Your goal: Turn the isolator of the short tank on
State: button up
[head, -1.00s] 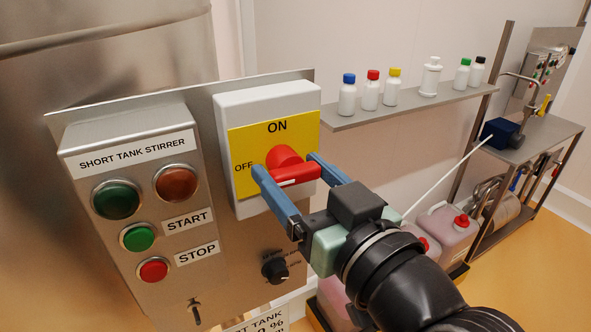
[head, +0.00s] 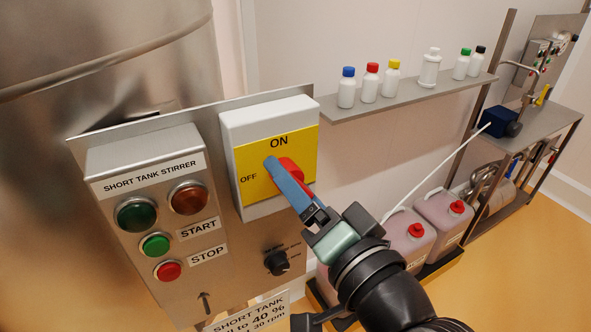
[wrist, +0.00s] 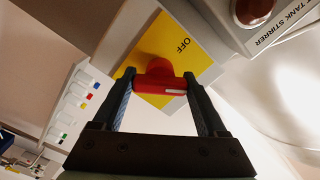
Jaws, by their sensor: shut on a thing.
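The short tank's isolator is a white box (head: 230,125) with a yellow plate (head: 305,145), marked ON at the top and OFF at the left. Its red handle (head: 291,167) is partly hidden by my gripper (head: 272,165) in the head view. In the wrist view, the red handle (wrist: 150,86) lies across between the two fingertips of my gripper (wrist: 160,83), which is shut on its ends. The handle's white mark is at its right end there. The handle looks slanted, its mark between OFF and ON; the exact angle is hard to tell.
The stirrer box (head: 150,180) with lamps and buttons is left of the isolator. A black knob (head: 277,262) is below it, close to my wrist. A shelf (head: 400,97) with several bottles is at the right. Canisters (head: 440,215) stand below.

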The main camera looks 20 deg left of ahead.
jog(key=m+p, duration=0.1)
jog(key=m, duration=0.1)
jog(key=m+p, duration=0.2)
jog(key=shift+r+m, duration=0.2)
jog(key=shift+m, duration=0.1)
jog(key=shift+f+m+p, duration=0.1)
jog(key=shift+m+p, duration=1.15)
jog(key=shift+m, duration=0.05)
jog(key=o, duration=1.3)
jog(key=shift+f, duration=0.1)
jog(key=b+v, duration=0.5)
jog(key=v, duration=0.8)
